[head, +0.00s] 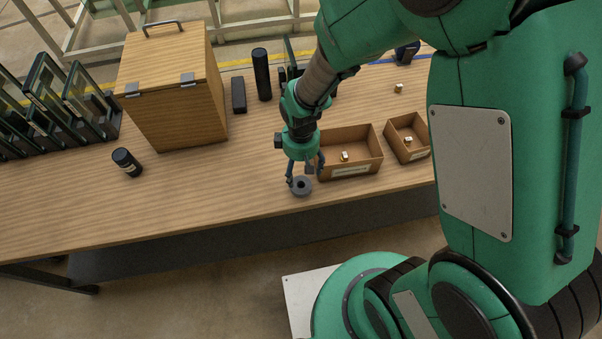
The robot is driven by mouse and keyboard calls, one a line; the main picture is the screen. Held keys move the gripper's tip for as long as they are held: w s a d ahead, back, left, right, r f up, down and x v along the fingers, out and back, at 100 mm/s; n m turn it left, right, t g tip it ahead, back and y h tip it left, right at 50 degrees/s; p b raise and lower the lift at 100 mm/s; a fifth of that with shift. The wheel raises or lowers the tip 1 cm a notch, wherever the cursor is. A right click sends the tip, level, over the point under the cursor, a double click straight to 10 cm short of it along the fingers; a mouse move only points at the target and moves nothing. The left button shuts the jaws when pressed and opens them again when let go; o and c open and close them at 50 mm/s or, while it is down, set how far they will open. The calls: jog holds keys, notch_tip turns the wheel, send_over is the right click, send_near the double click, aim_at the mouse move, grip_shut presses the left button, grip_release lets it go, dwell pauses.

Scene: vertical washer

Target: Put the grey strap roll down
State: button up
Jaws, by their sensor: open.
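The grey strap roll (301,187) is a small ring with a dark centre hole. It appears to lie flat on the wooden table (215,195) close to the front edge, left of the larger open box. My gripper (303,178) points down over the roll, with its fingers apart on either side of it. The jaws are open. I cannot tell whether a fingertip still touches the roll.
A larger open box (372,166) and a smaller one (395,151) each hold a small block. The table's front left is clear.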

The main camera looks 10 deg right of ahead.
notch_tip(320, 180, up, 2)
dwell(0.9)
jog(key=s+d+r+m+t, duration=0.1)
jog(key=s+d+r+m, duration=0.15)
jog(key=r, duration=0.75)
jog(key=s+d+r+m+t, duration=0.2)
jog(key=d+r, duration=0.1)
jog(key=r, duration=0.6)
jog(key=s+d+r+m+t, duration=0.1)
jog(key=s+d+r+m, duration=0.15)
jog(key=r, duration=0.75)
jog(key=s+d+r+m+t, duration=0.1)
jog(key=s+d+r+m, duration=0.1)
jog(key=s+r, duration=0.4)
jog(key=shift+s+d+t, duration=0.25)
jog(key=shift+s+t, duration=0.05)
jog(key=shift+s, duration=0.3)
